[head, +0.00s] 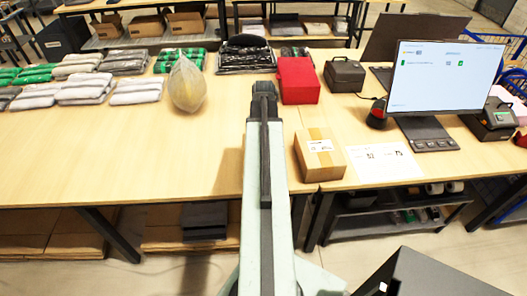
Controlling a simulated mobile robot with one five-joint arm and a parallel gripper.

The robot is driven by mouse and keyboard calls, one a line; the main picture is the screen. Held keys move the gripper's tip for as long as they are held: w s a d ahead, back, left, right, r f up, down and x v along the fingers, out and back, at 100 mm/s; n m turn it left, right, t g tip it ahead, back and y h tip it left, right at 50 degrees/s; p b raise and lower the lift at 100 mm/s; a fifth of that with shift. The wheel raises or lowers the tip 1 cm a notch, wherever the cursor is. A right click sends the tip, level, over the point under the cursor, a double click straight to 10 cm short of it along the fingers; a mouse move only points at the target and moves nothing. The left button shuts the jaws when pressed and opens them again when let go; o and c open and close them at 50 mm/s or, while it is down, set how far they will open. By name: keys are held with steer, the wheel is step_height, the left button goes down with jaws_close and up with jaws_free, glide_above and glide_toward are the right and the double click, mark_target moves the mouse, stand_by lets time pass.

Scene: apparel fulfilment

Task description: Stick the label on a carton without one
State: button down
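A brown carton (312,165) with a strip of tape stands on the table just right of my arm. A small white label (320,146) shows on its top face. My gripper (264,88) is at the far end of my outstretched arm, over the table, left of the red box and beyond the carton. Its fingers are small and dark, and I cannot see whether they are open or shut, or hold anything. A dark label printer (495,122) stands at the right; I cannot make out a loose label there.
A white sheet with numbers (383,164) lies right of the carton, below a monitor (442,82). A red box (298,80), a black box (344,75), a filled clear bag (187,85) and folded garments (85,90) stand beyond. The table's left front is clear.

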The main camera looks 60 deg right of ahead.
steer(key=shift+f+b, duration=0.4)
steer(key=shift+f, duration=0.1)
stand_by(1.3)
steer(key=shift+r, duration=0.1)
step_height(320, 180, up, 8)
steer(key=p, duration=0.8)
